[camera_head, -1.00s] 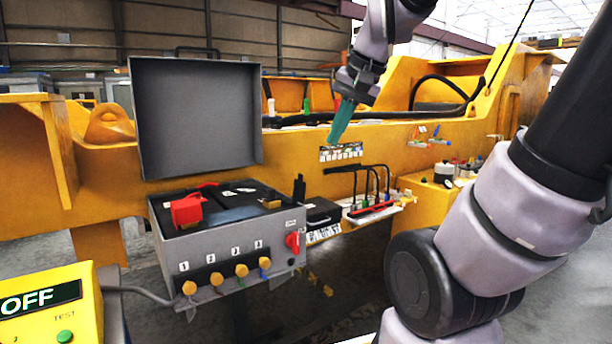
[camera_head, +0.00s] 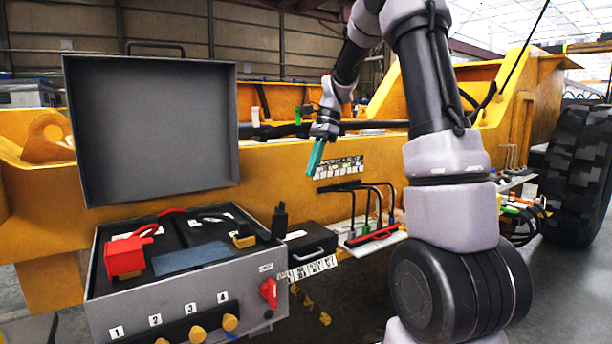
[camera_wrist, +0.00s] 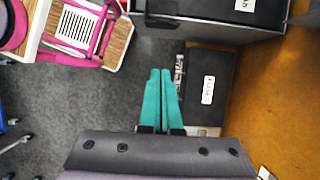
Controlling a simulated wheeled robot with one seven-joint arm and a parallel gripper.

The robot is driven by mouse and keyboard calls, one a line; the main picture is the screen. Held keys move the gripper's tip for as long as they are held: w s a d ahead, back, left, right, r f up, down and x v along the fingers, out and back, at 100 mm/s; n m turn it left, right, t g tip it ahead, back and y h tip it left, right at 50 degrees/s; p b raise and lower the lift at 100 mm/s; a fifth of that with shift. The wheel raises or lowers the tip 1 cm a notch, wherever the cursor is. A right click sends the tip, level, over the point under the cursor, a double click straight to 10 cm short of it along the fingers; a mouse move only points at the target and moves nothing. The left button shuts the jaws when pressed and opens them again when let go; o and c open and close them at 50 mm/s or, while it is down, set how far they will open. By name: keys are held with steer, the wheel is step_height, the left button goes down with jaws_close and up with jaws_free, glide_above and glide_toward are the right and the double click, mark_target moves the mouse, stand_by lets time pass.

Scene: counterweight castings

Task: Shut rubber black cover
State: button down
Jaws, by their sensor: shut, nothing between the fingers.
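A small black upright piece (camera_head: 280,222), which looks like the rubber cover standing open, rises at the right rear of the grey battery box (camera_head: 190,298). A brass-coloured terminal (camera_head: 243,240) shows beside it, uncovered. The box's large dark grey lid (camera_head: 150,130) stands open behind. My gripper (camera_head: 311,172) hangs in the air to the right of and above the black piece, apart from it, with its teal fingers pointing down. In the wrist view the fingers (camera_wrist: 162,75) are together and empty; the black piece cannot be made out there.
A red cover (camera_head: 125,256) sits at the box's left, and a red switch (camera_head: 269,292) on its front. A black case (camera_head: 310,245) and a rack of black hooked rods (camera_head: 375,235) stand to the right. The yellow casting (camera_head: 270,175) runs behind. A pink chair (camera_wrist: 85,32) shows in the wrist view.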

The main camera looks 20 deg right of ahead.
steer(key=s+a+f, duration=0.2)
steer(key=a+f, duration=0.4)
steer(key=f, duration=0.1)
steer(key=shift+s+a+f, duration=0.15)
steer(key=shift+a, duration=0.25)
steer(key=shift+a, duration=0.1)
steer(key=shift+s+a+r+h, duration=0.1)
steer(key=shift+a+r+h, duration=0.2)
steer(key=shift+r+h, duration=0.1)
